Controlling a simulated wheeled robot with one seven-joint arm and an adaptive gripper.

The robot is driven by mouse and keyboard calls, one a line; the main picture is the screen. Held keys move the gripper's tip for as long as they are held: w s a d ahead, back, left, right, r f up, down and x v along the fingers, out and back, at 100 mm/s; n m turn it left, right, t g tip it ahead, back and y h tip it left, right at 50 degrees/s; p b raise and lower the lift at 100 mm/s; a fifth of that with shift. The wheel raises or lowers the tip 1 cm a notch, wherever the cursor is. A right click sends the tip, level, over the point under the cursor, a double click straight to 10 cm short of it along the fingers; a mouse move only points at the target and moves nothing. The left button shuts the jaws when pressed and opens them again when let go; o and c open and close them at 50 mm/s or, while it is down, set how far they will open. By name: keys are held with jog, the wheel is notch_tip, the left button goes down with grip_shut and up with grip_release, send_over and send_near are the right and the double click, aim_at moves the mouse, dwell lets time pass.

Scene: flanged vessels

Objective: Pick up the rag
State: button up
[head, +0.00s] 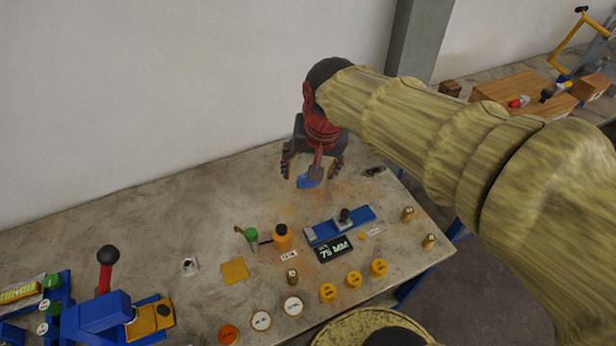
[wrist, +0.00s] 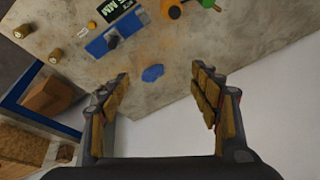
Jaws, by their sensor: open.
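The rag appears to be the small blue crumpled piece (head: 306,182) lying flat on the grey worktable (head: 180,215) near its back edge. In the wrist view the blue rag (wrist: 152,73) shows whole, between and beyond the fingertips. My gripper (head: 311,168) is open and empty, pointing down over the rag. In the wrist view my gripper (wrist: 160,74) has its two padded fingers spread on either side of the rag, with none touching it as far as I can see. In the head view part of my gripper covers the rag's upper side.
A blue fixture (head: 340,225) and a black display (head: 333,249) stand in front of the rag. An orange bottle (head: 282,238), a green-topped item (head: 251,236) and a flat yellow square (head: 235,271) lie left of them. The wall (head: 190,80) is close behind the table.

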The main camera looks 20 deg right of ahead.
jog(key=w+d+f+m+g, duration=0.1)
jog(key=w+d+f+m, duration=0.2)
jog(key=w+f, duration=0.4)
jog(key=w+d+f+m+g, duration=0.1)
jog(key=w+d+f+m, duration=0.3)
jog(key=w+f, duration=0.3)
jog(key=w+d+f+m+g, duration=0.1)
jog(key=w+d+f+m, duration=0.2)
jog(key=w+f+m, duration=0.2)
jog(key=shift+w+d+f+g, duration=0.15)
jog(key=shift+w+f, duration=0.35)
jog(key=shift+f, duration=0.25)
jog(key=shift+w+a+f+g, duration=0.1)
jog(key=shift+w+f, duration=0.35)
jog(key=shift+f, duration=0.3)
jog(key=shift+w+d+f+g, duration=0.15)
jog(key=shift+w+f, duration=0.35)
jog(key=shift+f, duration=0.25)
jog(key=f, duration=0.2)
jog(key=f+b, duration=0.1)
jog(key=f, duration=0.2)
jog(key=f+b, duration=0.1)
jog(key=f, duration=0.2)
jog(key=shift+w+d, duration=0.15)
jog(key=shift+w, duration=0.1)
jog(key=shift+c, duration=1.3)
jog(key=c, duration=1)
jog(key=shift+r, duration=0.1)
